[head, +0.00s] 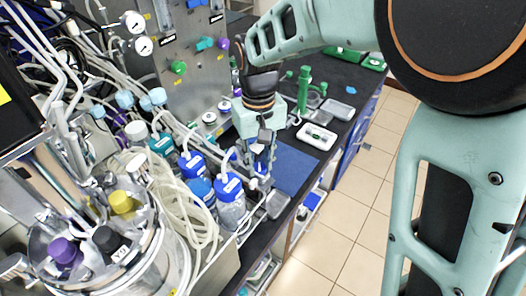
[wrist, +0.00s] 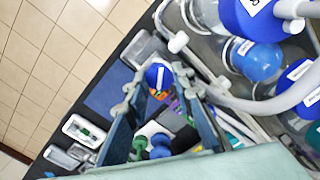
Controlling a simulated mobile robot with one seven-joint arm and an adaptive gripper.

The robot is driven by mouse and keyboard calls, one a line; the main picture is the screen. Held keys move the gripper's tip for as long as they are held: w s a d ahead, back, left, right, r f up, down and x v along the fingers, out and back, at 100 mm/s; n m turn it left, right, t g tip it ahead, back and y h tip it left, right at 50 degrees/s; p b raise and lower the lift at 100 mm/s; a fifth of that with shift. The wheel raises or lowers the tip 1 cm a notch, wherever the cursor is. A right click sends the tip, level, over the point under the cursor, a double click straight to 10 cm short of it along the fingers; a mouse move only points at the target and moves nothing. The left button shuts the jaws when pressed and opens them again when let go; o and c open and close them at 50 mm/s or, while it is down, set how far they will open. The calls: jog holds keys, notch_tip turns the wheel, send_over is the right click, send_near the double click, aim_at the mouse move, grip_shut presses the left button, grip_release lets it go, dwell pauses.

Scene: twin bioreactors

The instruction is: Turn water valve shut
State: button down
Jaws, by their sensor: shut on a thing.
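My gripper (head: 262,172) points down beside the blue-capped bottles at the bench edge. In the wrist view, my gripper (wrist: 157,84) has its two fingers on either side of a round blue knob (wrist: 158,76) with a white label, and is shut on it. On the grey panel are a green knob (head: 178,67), a teal knob (head: 205,43) and a purple knob (head: 223,43).
A bottle with a blue cap (head: 230,185) and tubing stands close left of my gripper. A glass vessel (head: 110,240) with coiled tubes is at front left. Tiled floor is clear at right.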

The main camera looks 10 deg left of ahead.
aim_at(259, 166)
jog(key=m, duration=0.7)
jog(key=shift+b, duration=0.3)
dwell(0.4)
jog(key=c, duration=1.7)
grip_release()
jog(key=shift+o, duration=0.2)
jog(key=shift+r, duration=0.1)
notch_tip(259, 166, up, 12)
jog(key=shift+a, duration=0.1)
